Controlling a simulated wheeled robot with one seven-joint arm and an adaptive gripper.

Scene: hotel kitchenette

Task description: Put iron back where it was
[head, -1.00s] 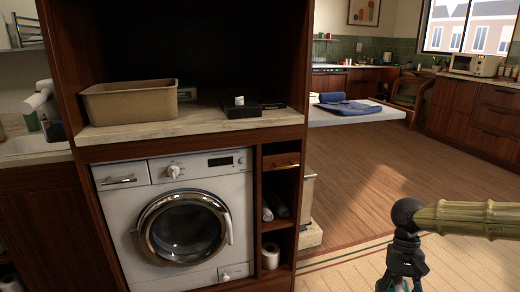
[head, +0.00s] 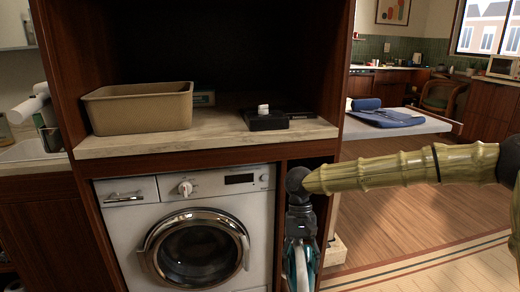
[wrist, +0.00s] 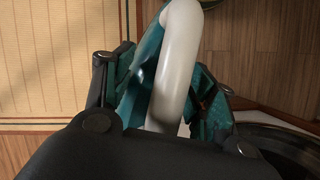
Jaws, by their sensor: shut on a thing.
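The iron (wrist: 178,70) is teal with a white handle, and my gripper (wrist: 165,95) is shut on it in the wrist view. In the head view the iron (head: 299,268) hangs below my gripper (head: 299,240), in front of the narrow shelf column right of the washing machine. Its lower part is cut off by the picture's bottom edge. On the counter (head: 200,136) above the washer, a black box-like item (head: 266,121) with a small white piece on top stands right of centre.
A tan bin (head: 138,108) stands on the counter's left, with a small box (head: 204,98) behind it. The washing machine (head: 195,240) is below. A table (head: 405,124) with folded blue cloth stands back right. Bare counter shows between bin and black item.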

